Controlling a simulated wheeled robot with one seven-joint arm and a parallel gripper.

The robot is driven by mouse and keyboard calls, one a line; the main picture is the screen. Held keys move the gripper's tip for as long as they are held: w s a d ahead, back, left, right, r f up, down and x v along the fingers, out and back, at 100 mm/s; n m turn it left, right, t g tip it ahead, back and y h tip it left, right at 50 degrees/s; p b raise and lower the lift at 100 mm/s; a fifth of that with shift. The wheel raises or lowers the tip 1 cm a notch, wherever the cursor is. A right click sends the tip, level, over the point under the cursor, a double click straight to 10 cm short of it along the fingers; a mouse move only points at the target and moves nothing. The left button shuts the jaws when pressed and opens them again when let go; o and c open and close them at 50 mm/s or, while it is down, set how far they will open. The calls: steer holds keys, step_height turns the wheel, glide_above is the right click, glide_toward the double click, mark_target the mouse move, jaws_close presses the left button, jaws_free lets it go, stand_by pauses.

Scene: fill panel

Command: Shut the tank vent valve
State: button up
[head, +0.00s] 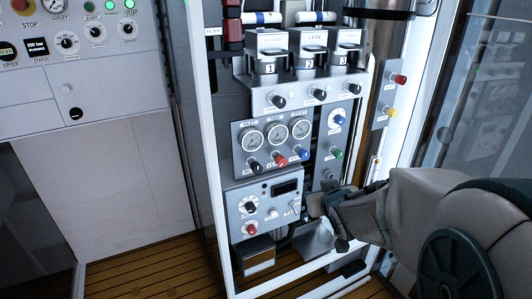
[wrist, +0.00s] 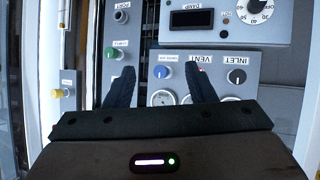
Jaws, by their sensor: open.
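On the grey gauge panel (head: 236,152), a red knob (head: 281,161) sits under the middle gauge, between a black knob (head: 256,166) and a blue knob (head: 305,153). The wrist view shows the panel upside down. There a VENT label (wrist: 203,58) is readable beside my right-hand finger, which mostly hides the red knob. The black knob (wrist: 237,76) is by the INLET label, and the blue knob (wrist: 162,72) shows between the fingers. My gripper (wrist: 160,75) is open and empty, pointing at the panel. In the head view my gripper (head: 320,208) is right of the lower control box.
A green knob (head: 337,154) is right of the gauge panel. A side plate carries red (head: 399,80) and yellow (head: 389,112) knobs. The lower control box (head: 232,205) has a display and several knobs. A white frame post (head: 205,150) borders the left, and glass stands at right.

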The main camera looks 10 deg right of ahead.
mark_target(283, 164)
steer(key=w+a+n+t+y+b, duration=0.1)
steer(key=w+a+y, duration=0.1)
steer(key=w, duration=0.3)
steer(key=w+a+f+n+t+y+b, duration=0.1)
steer(key=w+a+t+y, duration=0.1)
steer(key=w, duration=0.3)
steer(key=w+a+t+y+b, duration=0.1)
steer(key=w+a+t+y, duration=0.1)
steer(key=w, duration=0.4)
steer(key=shift+w+a+f+n+y, duration=0.1)
steer(key=shift+a+f+n+y, duration=0.2)
steer(key=shift+f+n, duration=0.1)
steer(key=c, duration=1)
